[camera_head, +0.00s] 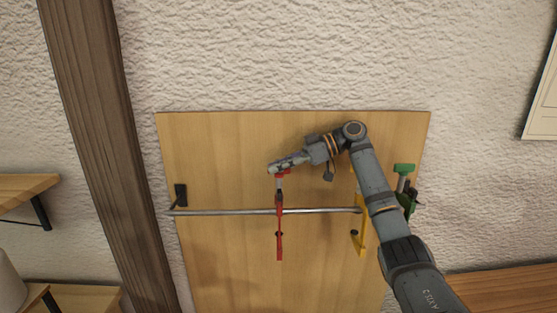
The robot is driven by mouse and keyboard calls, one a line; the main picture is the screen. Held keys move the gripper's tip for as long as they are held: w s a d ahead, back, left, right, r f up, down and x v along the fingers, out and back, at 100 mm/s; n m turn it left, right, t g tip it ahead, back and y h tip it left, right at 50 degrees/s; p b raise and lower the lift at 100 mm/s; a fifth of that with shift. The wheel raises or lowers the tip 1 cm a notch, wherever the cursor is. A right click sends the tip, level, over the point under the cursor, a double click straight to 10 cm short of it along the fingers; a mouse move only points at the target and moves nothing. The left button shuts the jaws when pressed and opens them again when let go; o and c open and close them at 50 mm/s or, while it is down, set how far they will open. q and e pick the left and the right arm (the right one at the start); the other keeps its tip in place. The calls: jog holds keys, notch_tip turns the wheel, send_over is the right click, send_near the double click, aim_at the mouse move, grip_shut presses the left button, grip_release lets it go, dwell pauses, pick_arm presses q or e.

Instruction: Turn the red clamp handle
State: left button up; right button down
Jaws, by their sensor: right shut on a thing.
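The red clamp (279,213) hangs upright on a horizontal metal bar (240,212) in front of a wooden board. Its red handle (283,172) is at the top, partly hidden by my right gripper. My right gripper (275,169) reaches in from the right and is shut on the red handle. A yellow clamp (359,240) hangs on the bar to the right, its upper part partly behind my right arm. A green clamp (404,170) is at the far right, also partly hidden by the arm. My left gripper is out of view.
The wooden board (220,150) stands against a white rough wall. A dark bracket (180,195) holds the bar's left end. A wooden post (95,130) and shelves (25,185) are at the left. A wooden surface (505,288) is at the lower right.

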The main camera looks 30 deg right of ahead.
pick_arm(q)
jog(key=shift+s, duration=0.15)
pick_arm(e)
jog(key=c, duration=1.4)
grip_release()
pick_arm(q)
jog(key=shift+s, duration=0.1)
pick_arm(e)
jog(key=shift+r, duration=0.1)
notch_tip(320, 180, up, 10)
jog(key=shift+f, duration=0.15)
